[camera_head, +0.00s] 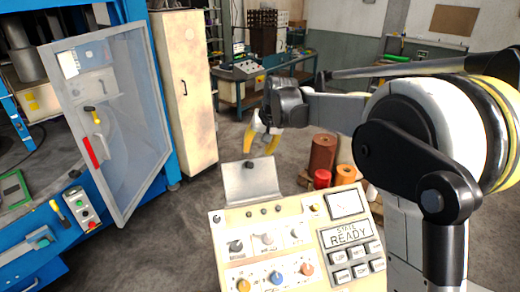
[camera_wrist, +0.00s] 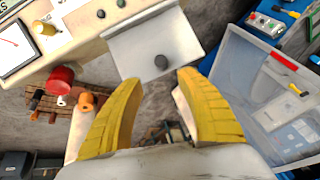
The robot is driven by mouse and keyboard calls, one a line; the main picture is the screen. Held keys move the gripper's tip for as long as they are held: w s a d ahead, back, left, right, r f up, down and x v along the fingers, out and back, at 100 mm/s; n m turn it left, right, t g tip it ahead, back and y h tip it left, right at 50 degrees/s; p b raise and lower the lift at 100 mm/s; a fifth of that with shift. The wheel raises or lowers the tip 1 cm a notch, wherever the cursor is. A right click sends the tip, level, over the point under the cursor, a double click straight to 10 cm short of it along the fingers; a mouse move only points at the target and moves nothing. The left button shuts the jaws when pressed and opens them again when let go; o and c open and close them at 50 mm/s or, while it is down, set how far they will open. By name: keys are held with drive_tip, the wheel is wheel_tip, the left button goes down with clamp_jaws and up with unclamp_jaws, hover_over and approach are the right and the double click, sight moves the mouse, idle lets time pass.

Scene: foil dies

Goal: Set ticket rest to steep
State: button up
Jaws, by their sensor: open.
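The ticket rest (camera_head: 250,186) is a grey metal plate with a lip along its bottom edge, standing at the back edge of the cream control console (camera_head: 222,245). It leans back, but I cannot tell its exact angle. My gripper (camera_head: 260,146) has yellow fingers and hangs just above and behind the plate.
A blue machine with an open clear door (camera_head: 115,130) stands at the left. Foil rolls (camera_head: 322,155) stand behind the console at the right. A beige cabinet (camera_head: 186,90) and a workbench (camera_head: 240,75) are farther back.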

sight(251, 164)
drive_tip(key=p+x, duration=0.1)
drive_tip(key=x, duration=0.9)
drive_tip(key=shift+w+a+f, duration=0.15)
drive_tip(key=shift+a+f, duration=0.05)
drive_tip(key=shift+f, duration=0.1)
clamp_jaws()
